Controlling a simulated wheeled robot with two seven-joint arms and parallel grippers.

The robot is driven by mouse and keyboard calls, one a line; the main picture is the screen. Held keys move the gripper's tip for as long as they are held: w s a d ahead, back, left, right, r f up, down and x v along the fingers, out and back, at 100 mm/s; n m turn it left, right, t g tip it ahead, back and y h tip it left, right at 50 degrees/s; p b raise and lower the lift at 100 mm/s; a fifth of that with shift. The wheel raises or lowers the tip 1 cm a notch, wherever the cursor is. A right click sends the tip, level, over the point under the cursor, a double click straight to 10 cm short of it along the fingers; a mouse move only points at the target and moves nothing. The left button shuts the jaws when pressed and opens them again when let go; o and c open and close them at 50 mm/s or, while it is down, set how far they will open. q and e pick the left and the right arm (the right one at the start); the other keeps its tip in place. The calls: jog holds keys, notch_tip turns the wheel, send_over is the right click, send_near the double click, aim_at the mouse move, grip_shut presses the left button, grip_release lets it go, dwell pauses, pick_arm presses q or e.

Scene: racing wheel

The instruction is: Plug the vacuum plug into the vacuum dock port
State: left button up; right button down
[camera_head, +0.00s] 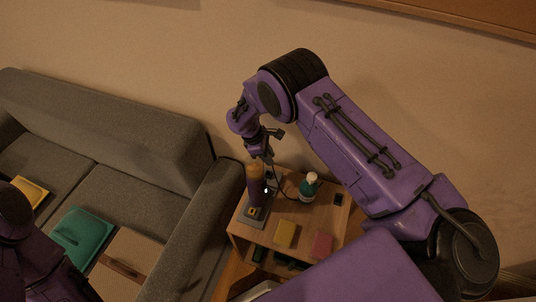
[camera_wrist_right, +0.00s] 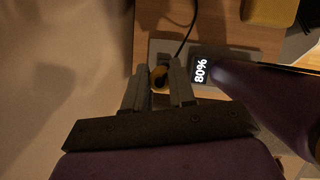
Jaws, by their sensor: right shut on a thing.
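My right gripper (camera_head: 266,156) is low over the small wooden table, beside the handheld vacuum. In the right wrist view its two fingers (camera_wrist_right: 160,80) are closed on the vacuum plug (camera_wrist_right: 158,77), a small yellow piece with a dark centre. A thin black cable (camera_wrist_right: 187,32) runs near it. My left gripper is out of frame.
A grey sofa (camera_head: 110,130) stands left, with the wall close behind.

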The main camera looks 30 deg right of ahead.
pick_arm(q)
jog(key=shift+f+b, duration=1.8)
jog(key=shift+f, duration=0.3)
pick_arm(e)
jog(key=shift+f, duration=2.55)
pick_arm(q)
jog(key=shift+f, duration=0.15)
pick_arm(e)
jog(key=shift+f, duration=0.15)
pick_arm(q)
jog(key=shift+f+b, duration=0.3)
jog(key=shift+b, duration=0.15)
pick_arm(e)
jog(key=shift+f, duration=0.3)
pick_arm(q)
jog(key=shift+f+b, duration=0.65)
jog(key=shift+b, duration=0.05)
pick_arm(e)
jog(key=shift+f, duration=0.85)
jog(key=c, duration=0.8)
grip_release()
jog(key=shift+c, duration=0.2)
